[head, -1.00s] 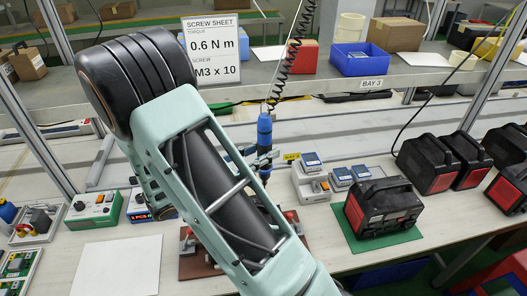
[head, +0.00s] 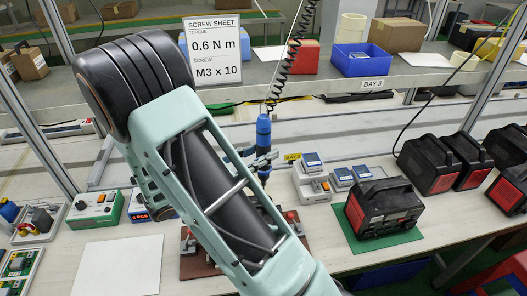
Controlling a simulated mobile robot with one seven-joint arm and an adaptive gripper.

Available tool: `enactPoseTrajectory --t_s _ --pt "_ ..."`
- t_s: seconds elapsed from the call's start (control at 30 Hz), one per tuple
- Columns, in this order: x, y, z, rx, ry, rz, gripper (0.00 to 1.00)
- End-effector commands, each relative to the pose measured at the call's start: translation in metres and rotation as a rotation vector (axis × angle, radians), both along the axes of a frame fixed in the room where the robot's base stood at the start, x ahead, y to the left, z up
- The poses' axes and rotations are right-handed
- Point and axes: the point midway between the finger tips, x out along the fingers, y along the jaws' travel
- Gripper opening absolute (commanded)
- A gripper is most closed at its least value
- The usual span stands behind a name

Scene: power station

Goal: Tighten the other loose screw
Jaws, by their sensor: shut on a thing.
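A blue electric screwdriver (head: 264,138) hangs upright from a black coiled cord, over the middle of the bench. My gripper (head: 264,158) is shut on its lower body. My arm crosses the picture from the upper left and hides most of the work below. A brown fixture (head: 192,264) with red-topped clamps shows in part behind my arm. The screws and the screwdriver's tip are hidden, so I cannot tell whether the tip touches a screw. A sheet (head: 217,50) on the shelf reads 0.6 N m and M3 x 10.
A black and red power station (head: 382,210) stands on a green mat right of my arm, with several more behind it. Small grey-blue devices (head: 312,182) stand between. A green control box (head: 96,210) and a white sheet (head: 117,266) lie on the left.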

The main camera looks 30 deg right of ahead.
Motion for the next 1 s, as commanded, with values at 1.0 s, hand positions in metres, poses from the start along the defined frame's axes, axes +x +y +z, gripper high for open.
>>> enactPoseTrajectory --t_s 1.0 --pt "0.000 0.000 -0.018 0.000 0.000 0.001 0.00"
